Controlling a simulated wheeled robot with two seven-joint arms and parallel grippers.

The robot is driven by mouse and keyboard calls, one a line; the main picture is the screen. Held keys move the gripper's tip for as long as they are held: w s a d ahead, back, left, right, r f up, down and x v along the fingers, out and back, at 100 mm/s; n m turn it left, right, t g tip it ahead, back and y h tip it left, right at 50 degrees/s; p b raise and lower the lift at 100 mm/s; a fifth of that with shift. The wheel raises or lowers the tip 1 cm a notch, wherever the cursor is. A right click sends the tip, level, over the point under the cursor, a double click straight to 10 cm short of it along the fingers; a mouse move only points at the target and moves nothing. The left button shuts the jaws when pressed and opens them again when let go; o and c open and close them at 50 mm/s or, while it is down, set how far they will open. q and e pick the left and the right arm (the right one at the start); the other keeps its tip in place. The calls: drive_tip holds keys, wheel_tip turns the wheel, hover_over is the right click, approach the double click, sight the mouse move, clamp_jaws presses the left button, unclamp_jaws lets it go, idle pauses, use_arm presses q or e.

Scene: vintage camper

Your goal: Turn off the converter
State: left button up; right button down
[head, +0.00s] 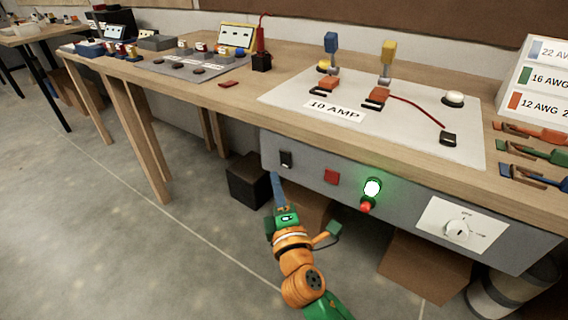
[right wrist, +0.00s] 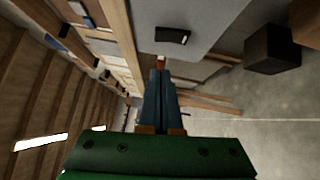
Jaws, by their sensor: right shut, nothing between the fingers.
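The converter (head: 400,208) is a grey panel box under the front edge of the workbench. Its face has a black rocker switch (head: 286,158) at the left, a red square button (head: 331,177), a lit green lamp (head: 373,187), a small red part (head: 366,207) below the lamp, and a white dial (head: 458,231) at the right. My right gripper (head: 274,175) is shut and empty, just below and left of the black switch, apparently apart from it. In the right wrist view the switch (right wrist: 172,36) is beyond the shut fingertips (right wrist: 160,72). My left gripper is not in view.
The wooden bench (head: 213,104) carries a grey 10 AMP board (head: 290,95) and a wire rack (head: 538,85) at the right. A black box (head: 249,182) and a cardboard box (head: 425,268) stand underneath. The floor to the left is clear.

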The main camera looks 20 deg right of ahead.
sight(280, 154)
drive_tip(key=shift+w+d+r+p, duration=0.15)
drive_tip(key=shift+w+d, duration=0.7)
drive_tip(key=shift+w, duration=0.25)
drive_tip(key=shift+w+d+r+p, duration=0.15)
drive_tip(key=shift+w+d, duration=0.65)
drive_tip(key=shift+w, duration=0.25)
